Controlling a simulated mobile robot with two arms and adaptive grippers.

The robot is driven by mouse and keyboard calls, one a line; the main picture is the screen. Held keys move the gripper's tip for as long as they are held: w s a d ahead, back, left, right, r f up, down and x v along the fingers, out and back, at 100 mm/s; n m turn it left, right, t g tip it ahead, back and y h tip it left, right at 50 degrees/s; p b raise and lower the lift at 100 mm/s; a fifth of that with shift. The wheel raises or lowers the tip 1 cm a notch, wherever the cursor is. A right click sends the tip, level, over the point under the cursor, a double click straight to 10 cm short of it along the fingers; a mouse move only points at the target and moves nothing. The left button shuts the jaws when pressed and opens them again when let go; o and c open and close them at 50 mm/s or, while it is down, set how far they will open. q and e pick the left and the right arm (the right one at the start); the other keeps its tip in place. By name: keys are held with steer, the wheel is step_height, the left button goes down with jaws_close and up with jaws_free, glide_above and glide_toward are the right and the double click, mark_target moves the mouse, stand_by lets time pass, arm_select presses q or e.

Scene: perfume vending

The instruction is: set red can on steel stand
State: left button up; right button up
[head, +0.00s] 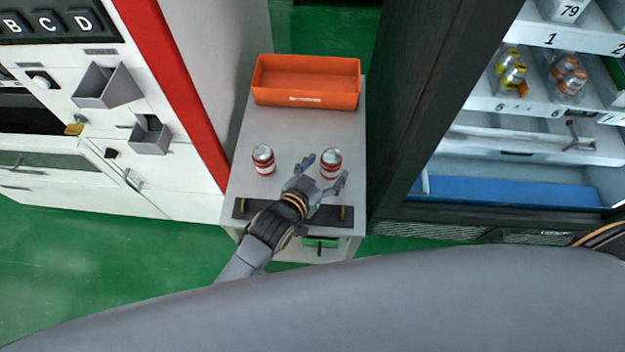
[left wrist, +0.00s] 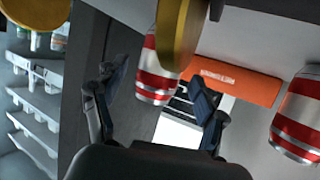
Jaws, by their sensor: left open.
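Two red and white cans stand upright on a grey-topped stand (head: 300,130). The left can (head: 263,160) stands clear of my gripper and shows at the right of the left wrist view (left wrist: 298,118). The right can (head: 331,163) is in front of my left gripper (head: 323,172), whose fingers are open on either side of it. In the left wrist view this can (left wrist: 152,78) appears between the fingertips, partly hidden by a yellow knob (left wrist: 178,32). I cannot tell whether a finger touches it. My right gripper is not in view.
An orange tray (head: 305,99) sits at the stand's back. A dark strip (head: 330,214) with yellow knobs runs along its front edge. A white machine (head: 160,190) stands left, and an open dark-framed cabinet (head: 415,110) with shelved cans stands right.

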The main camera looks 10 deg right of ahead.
arm_select(q)
steer(key=v, duration=1.1)
steer(key=shift+s+a+b, duration=0.1)
steer(key=shift+b, duration=0.25)
